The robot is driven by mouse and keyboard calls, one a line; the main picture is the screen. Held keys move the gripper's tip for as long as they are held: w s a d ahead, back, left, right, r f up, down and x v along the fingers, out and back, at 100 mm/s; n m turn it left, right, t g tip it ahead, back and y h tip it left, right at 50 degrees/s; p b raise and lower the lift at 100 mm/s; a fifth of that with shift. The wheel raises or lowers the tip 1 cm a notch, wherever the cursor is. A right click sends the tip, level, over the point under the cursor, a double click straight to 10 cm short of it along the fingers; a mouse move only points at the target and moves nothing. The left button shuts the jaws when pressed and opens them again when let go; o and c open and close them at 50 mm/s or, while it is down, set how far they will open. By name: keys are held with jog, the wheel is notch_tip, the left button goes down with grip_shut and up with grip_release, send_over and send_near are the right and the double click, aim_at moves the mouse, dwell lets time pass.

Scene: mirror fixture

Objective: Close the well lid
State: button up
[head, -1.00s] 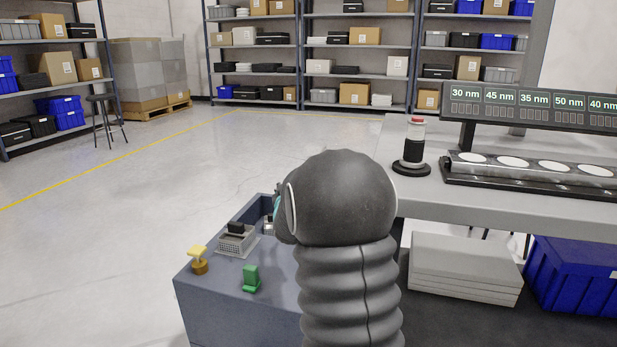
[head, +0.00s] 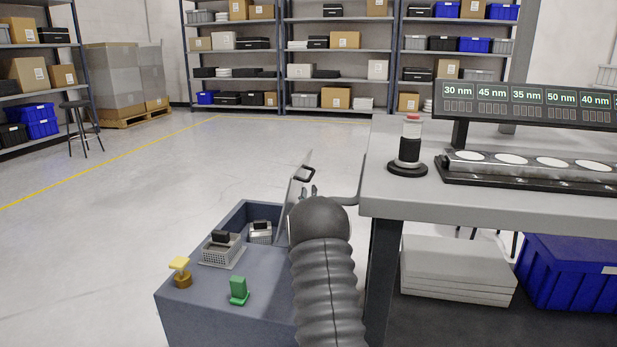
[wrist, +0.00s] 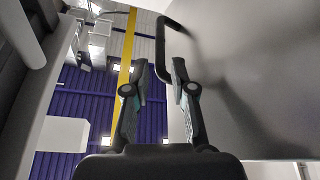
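The well lid (head: 294,206) is a thin grey panel standing raised, nearly upright, at the right side of the open well (head: 237,217) in the blue-grey cabinet. My gripper (head: 308,190) is just below the handle in the head view, partly hidden by my arm. In the wrist view, my gripper's fingers (wrist: 160,68) are apart, with the handle's lower part seen between the tips. Contact cannot be told.
Yellow (head: 181,272) and green (head: 239,291) pieces stand on the cabinet top. A workbench (head: 480,205) is close on the right.

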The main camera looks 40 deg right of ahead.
aim_at(311, 174)
jog(key=x, duration=0.9)
jog(key=shift+s, duration=0.1)
